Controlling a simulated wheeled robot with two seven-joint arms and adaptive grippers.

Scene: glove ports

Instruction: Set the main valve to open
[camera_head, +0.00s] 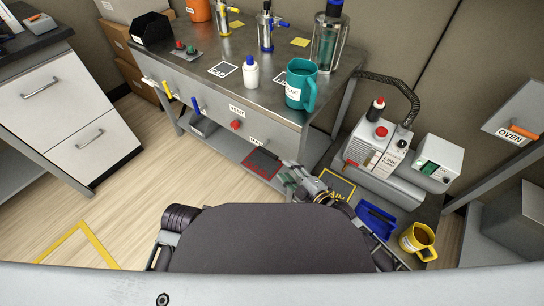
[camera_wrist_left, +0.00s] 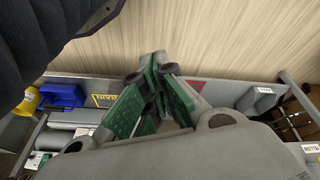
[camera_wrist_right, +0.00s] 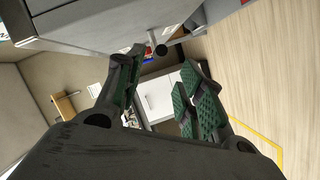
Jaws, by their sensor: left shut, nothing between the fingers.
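On the front of the steel bench (camera_head: 300,108) are a yellow handle (camera_head: 166,90), a blue handle (camera_head: 197,106) and a red knob (camera_head: 236,125) beneath a VENT label (camera_head: 237,110). Another label (camera_head: 257,141) to its right is partly hidden. I cannot read which one is the main valve. My right gripper (camera_head: 290,179) is low in front of the bench's right end, apart from the handles. In the right wrist view it is open and empty (camera_wrist_right: 160,75). In the left wrist view my left gripper (camera_wrist_left: 154,98) is shut, green pads together, with nothing held.
A teal mug (camera_head: 301,92), white bottle (camera_head: 251,72) and glass jar (camera_head: 328,43) stand on the bench. Right of it are a line pump (camera_head: 378,152), blue tray (camera_head: 376,220) and yellow mug (camera_head: 417,240). A drawer cabinet (camera_head: 65,110) stands left. The wooden floor (camera_head: 130,195) between is clear.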

